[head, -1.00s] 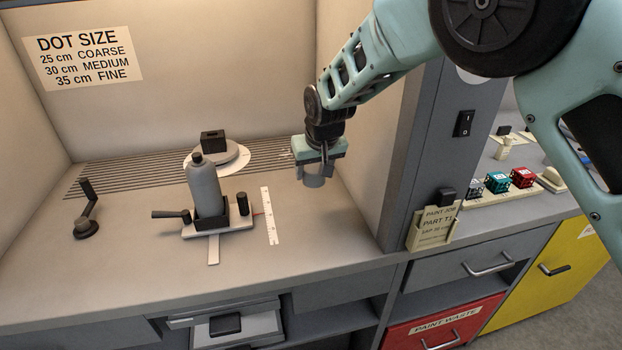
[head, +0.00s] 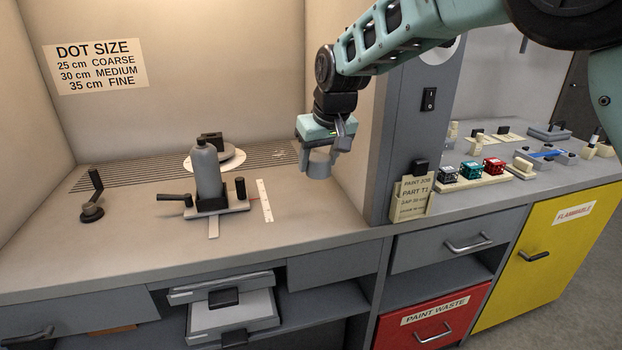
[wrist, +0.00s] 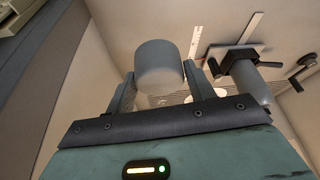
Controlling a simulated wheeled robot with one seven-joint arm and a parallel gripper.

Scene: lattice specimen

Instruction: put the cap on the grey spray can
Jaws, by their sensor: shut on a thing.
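The grey spray can (head: 208,172) stands upright in a holder (head: 222,206) on the booth floor, left of centre in the head view. It also shows at the right of the wrist view (wrist: 250,82). A grey cylindrical cap (head: 319,163) hangs below my gripper (head: 322,150). In the wrist view the cap (wrist: 158,62) sits between the two fingers, which are shut on it. My gripper holds the cap in the air to the right of the can, apart from it and near the booth's right wall.
Behind the can is a round pale turntable (head: 231,160) with a dark block. A white ruler (head: 264,200) lies right of the holder. A crank handle (head: 94,196) stands at left. A tag card (head: 411,199) stands by the booth's post.

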